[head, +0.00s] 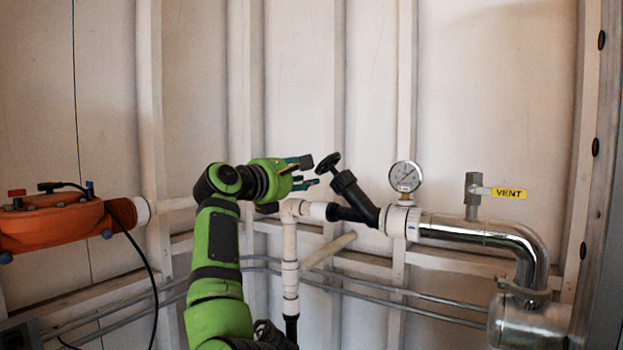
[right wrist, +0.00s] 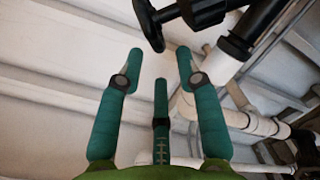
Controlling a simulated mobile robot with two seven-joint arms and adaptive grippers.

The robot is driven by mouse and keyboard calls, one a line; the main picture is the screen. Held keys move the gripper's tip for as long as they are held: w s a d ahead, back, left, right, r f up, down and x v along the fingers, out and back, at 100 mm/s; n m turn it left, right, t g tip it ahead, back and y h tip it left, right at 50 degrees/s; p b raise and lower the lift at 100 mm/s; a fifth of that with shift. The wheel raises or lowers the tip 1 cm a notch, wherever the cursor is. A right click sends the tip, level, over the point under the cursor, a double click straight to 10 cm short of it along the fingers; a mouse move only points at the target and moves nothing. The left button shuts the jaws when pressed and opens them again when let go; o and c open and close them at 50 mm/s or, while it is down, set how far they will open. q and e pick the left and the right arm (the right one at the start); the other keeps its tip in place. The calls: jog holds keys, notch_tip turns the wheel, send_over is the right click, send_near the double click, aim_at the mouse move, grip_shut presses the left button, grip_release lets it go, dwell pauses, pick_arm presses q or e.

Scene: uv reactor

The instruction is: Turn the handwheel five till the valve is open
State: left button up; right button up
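The handwheel (head: 327,163) is a small black wheel on top of a black angled valve body (head: 356,195) in the white pipe line. In the right wrist view, the handwheel (right wrist: 149,24) is at the top, just beyond the fingertips. My right gripper (head: 307,172) is just left of the wheel, with its fingers pointing at it. In the right wrist view its three teal fingers (right wrist: 158,66) are spread, with nothing between them. Whether a fingertip touches the wheel's rim is not clear. My left gripper is not in view.
A pressure gauge (head: 405,176) stands right of the valve. Further right are a vent valve with a yellow tag (head: 509,193) and a shiny bent pipe (head: 533,248). An orange unit (head: 52,224) with a black cable is at left. White pipes (head: 290,250) run below the wheel.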

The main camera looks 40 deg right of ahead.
aim_at(317, 173)
jog(key=d, duration=0.2)
jog(key=w+d, duration=0.1)
jog(key=d, duration=0.2)
jog(key=shift+d+p, duration=0.1)
jog(key=shift+p, duration=0.2)
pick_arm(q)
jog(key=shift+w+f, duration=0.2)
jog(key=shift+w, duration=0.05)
pick_arm(e)
grip_shut()
jog(key=shift+f, duration=0.1)
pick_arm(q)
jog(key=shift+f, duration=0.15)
